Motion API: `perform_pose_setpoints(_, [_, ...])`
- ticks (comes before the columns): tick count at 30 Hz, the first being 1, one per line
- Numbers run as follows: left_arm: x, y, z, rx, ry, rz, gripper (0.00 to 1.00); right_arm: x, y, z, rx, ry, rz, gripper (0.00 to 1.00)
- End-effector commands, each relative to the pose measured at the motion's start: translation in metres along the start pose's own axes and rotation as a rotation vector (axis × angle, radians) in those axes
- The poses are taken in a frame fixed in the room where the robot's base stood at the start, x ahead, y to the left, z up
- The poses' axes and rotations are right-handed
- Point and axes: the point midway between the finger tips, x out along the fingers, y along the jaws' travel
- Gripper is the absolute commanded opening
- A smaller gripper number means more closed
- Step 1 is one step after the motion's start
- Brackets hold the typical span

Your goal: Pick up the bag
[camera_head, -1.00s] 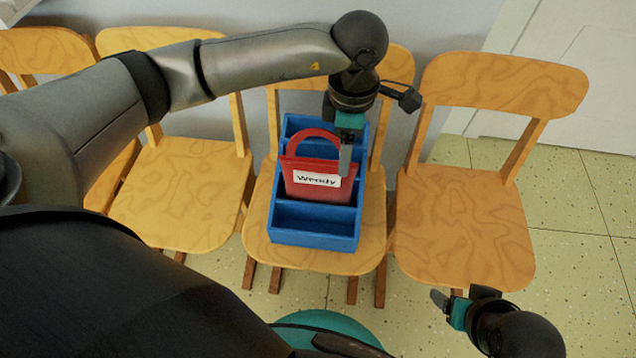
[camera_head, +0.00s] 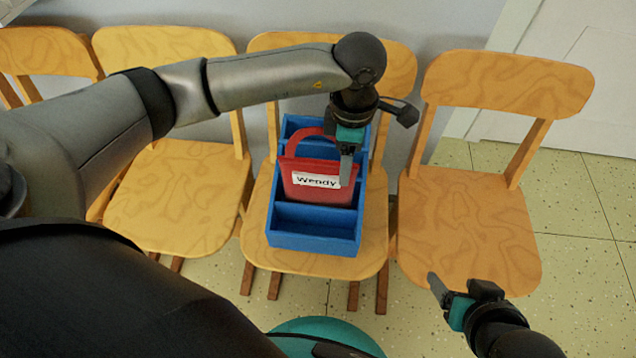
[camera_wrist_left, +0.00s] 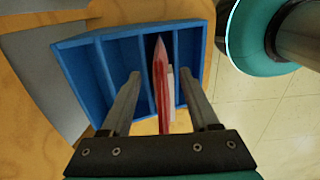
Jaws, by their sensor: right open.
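The red bag (camera_head: 318,194) with a white "Wendy" label stands upright in a middle compartment of the blue divided box (camera_head: 314,242) on a wooden chair. My left gripper (camera_head: 346,172) is over the right part of the bag. In the left wrist view, the bag's edge (camera_wrist_left: 161,75) lies between the two spread fingers of the left gripper (camera_wrist_left: 150,95), with gaps on both sides. The left gripper is open. My right gripper (camera_head: 450,300) is open and empty, low at the right near the front of the right chair.
The box stands on the seat of the middle chair (camera_head: 372,225). Wooden chairs stand on both sides, the right one (camera_head: 462,225) and the left one (camera_head: 180,195) with empty seats. A wall is behind them, and speckled floor (camera_head: 590,270) is open at right.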

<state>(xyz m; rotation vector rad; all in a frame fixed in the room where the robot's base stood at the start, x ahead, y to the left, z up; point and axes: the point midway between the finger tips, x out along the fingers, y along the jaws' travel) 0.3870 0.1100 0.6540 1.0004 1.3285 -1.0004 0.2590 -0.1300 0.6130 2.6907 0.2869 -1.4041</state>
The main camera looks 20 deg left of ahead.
Motion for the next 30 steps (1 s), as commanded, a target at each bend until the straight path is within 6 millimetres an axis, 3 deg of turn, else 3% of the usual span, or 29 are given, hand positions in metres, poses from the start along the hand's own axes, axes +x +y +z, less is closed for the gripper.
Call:
perform_pose_setpoints(2, [-0.0001, 0.0000, 0.0000, 0.000, 0.000, 0.000, 0.51, 0.0000, 0.0001, 0.0001, 0.000, -0.001, 0.000, 0.69])
perform_pose_setpoints(15, [-0.0002, 0.0000, -0.0001, 0.000, 0.000, 0.000, 0.01, 0.0001, 0.0005, 0.0002, 0.000, -0.001, 0.001, 0.69])
perform_pose_setpoints(30, [-0.0003, 0.0001, -0.0001, 0.000, 0.000, 0.000, 0.00, 0.0000, 0.0005, 0.0002, 0.000, -0.001, 0.001, 0.69])
